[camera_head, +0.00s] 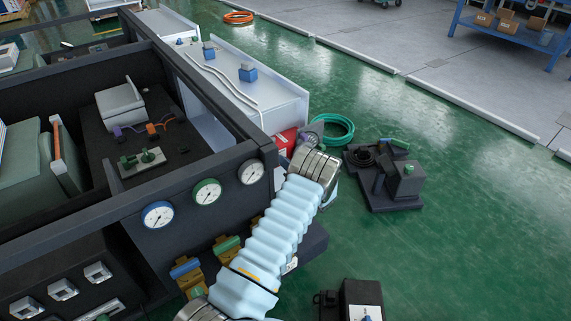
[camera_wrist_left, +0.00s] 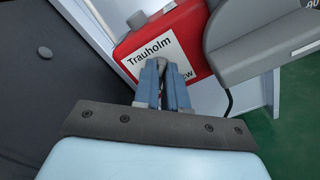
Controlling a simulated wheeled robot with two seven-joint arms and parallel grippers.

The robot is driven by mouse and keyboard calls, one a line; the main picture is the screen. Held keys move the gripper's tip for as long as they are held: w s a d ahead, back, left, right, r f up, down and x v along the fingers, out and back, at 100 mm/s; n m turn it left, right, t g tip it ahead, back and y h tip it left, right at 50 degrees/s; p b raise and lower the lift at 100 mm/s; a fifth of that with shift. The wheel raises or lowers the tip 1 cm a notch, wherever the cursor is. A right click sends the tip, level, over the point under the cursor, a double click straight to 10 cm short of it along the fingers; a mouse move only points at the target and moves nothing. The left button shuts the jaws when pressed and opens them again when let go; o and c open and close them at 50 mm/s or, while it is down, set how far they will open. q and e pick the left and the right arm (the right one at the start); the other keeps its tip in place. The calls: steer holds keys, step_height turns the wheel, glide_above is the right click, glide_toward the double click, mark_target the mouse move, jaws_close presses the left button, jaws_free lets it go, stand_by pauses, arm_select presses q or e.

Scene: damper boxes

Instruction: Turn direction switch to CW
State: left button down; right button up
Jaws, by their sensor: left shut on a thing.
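A red box (camera_wrist_left: 125,48) with a white label reading "Trauholm" and, lower right, "CW" fills the upper middle of the left wrist view. In the head view the red box (camera_head: 284,141) shows partly, beyond the dark frame's corner. My left gripper (camera_wrist_left: 163,78) is in front of the label, its two blue-grey fingers close together on a small grey piece, which looks like the direction switch (camera_wrist_left: 163,66). The fingers hide most of it and part of the label, so its setting cannot be read. In the head view my left wrist hides the fingertips. My right gripper is not in view.
A grey housing (camera_wrist_left: 255,42) stands close to the right of the fingers. A dark frame with dial gauges (camera_head: 207,192) lies left of my arm. A green hose coil (camera_head: 334,130) and a dark device (camera_head: 404,182) are on the green floor to the right.

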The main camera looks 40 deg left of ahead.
arm_select(q)
steer(key=shift+s+f+n+b, duration=0.1)
steer(key=shift+s+n+b, duration=0.1)
steer(key=shift+n+b, duration=3.3)
steer(key=shift+s+n+b, duration=0.15)
steer(key=shift+n+b, duration=1.75)
steer(key=shift+n, duration=3.2)
steer(key=c, duration=1.2)
jaws_free()
steer(key=p+v, duration=0.2)
steer(key=v, duration=1.1)
steer(key=shift+s+d, duration=0.15)
steer(key=shift+d, duration=0.2)
